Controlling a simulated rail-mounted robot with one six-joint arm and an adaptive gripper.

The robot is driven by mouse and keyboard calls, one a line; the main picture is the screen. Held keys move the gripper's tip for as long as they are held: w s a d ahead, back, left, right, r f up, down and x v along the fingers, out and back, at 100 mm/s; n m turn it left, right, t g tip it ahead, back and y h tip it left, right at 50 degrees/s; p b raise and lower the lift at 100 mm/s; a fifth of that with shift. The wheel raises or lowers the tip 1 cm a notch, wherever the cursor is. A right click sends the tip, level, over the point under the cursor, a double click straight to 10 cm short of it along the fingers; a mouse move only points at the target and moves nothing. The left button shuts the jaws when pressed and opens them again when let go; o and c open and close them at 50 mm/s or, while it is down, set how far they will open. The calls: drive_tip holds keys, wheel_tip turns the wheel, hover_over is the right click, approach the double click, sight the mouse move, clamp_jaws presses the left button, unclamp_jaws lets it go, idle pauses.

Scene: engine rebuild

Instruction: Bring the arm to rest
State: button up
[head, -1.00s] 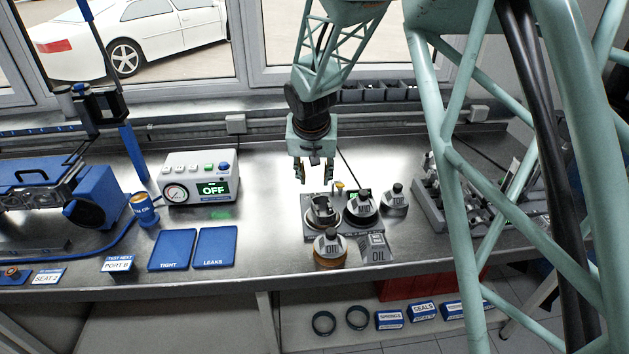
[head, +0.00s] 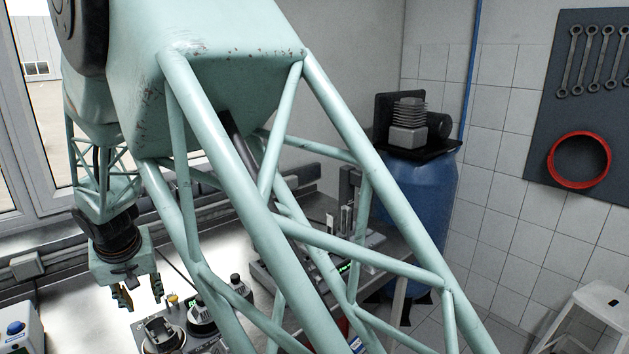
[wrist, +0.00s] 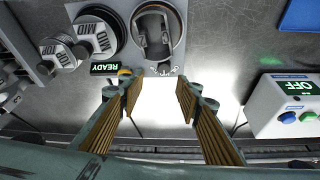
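My gripper (head: 138,298) hangs above the steel bench at the lower left of the head view, fingers pointing down. In the wrist view my gripper (wrist: 158,98) is open, with a clear gap between its ribbed finger pads. Only bare, bright bench surface (wrist: 160,120) shows between the fingers. My arm's green lattice links cross the middle of the head view and hide much of the bench. A fixture with round parts (head: 163,334) stands near the gripper, apart from it.
The wrist view shows a round part in a holder (wrist: 155,32), a MID part (wrist: 92,32), a lit READY display (wrist: 104,68) and a white OFF box (wrist: 288,105). A blue barrel (head: 415,210) stands right of the bench, and a white stool (head: 590,315) at lower right.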

drive_tip(key=w+d+r+m+h+b, duration=0.1)
drive_tip(key=w+d+r+m, duration=0.15)
drive_tip(key=d, duration=1.15)
drive_tip(key=w+d+r+m+b, duration=0.1)
drive_tip(key=w+d+r+b, duration=0.2)
drive_tip(key=d, duration=1)
drive_tip(key=s+d+r+m+h, duration=0.1)
drive_tip(key=d+m, duration=0.1)
drive_tip(key=d, duration=0.9)
drive_tip(key=s+d+r+m, duration=0.1)
drive_tip(key=s+d+r, duration=0.1)
drive_tip(key=d, duration=0.9)
drive_tip(key=s+d+r, duration=0.5)
drive_tip(key=s+d, duration=0.2)
drive_tip(key=s, duration=0.1)
drive_tip(key=s+d+r, duration=0.5)
drive_tip(key=s+d, duration=0.3)
drive_tip(key=s+d+r, duration=0.2)
drive_tip(key=s+d, duration=0.1)
drive_tip(key=s, duration=0.7)
drive_tip(key=s+d+r, duration=0.2)
drive_tip(key=s, duration=0.8)
drive_tip(key=shift+d+p, duration=0.4)
drive_tip(key=shift+p, duration=0.05)
